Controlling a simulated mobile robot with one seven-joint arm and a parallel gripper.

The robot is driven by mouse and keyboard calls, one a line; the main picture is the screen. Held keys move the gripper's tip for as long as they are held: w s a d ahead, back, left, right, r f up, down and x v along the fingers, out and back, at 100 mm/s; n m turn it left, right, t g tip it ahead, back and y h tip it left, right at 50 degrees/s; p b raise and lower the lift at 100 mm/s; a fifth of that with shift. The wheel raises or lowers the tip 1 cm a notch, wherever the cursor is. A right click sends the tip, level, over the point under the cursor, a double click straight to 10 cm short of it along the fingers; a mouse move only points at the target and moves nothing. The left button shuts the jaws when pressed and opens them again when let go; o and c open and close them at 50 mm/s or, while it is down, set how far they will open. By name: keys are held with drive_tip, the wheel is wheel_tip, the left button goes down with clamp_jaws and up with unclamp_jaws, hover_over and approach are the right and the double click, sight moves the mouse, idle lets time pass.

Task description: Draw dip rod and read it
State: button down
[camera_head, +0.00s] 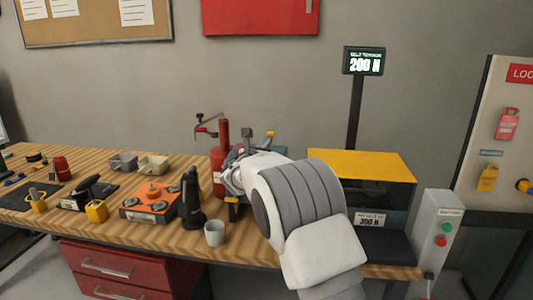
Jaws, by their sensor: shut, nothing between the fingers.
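My arm reaches in from the lower right over the wooden bench. My gripper (236,163) is shut and empty at the bench's back, beside a red cylinder (222,150). My white and grey wrist hides much of the gripper and what stands behind it. I cannot make out the dip rod for certain. A small yellow-topped part (270,134) and a dark upright piece (247,136) stick up behind my gripper; I cannot tell whether either belongs to it.
The bench (150,240) holds a grey cup (215,233), a black upright tool (191,198), an orange device (151,202) and small trays (153,166). A yellow-topped housing (360,164) stands right, under a display (363,62) reading 200 N. A button box (437,240) is beside it.

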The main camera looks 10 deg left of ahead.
wheel_tip(320, 180, up, 5)
drive_tip(key=shift+p, duration=0.6)
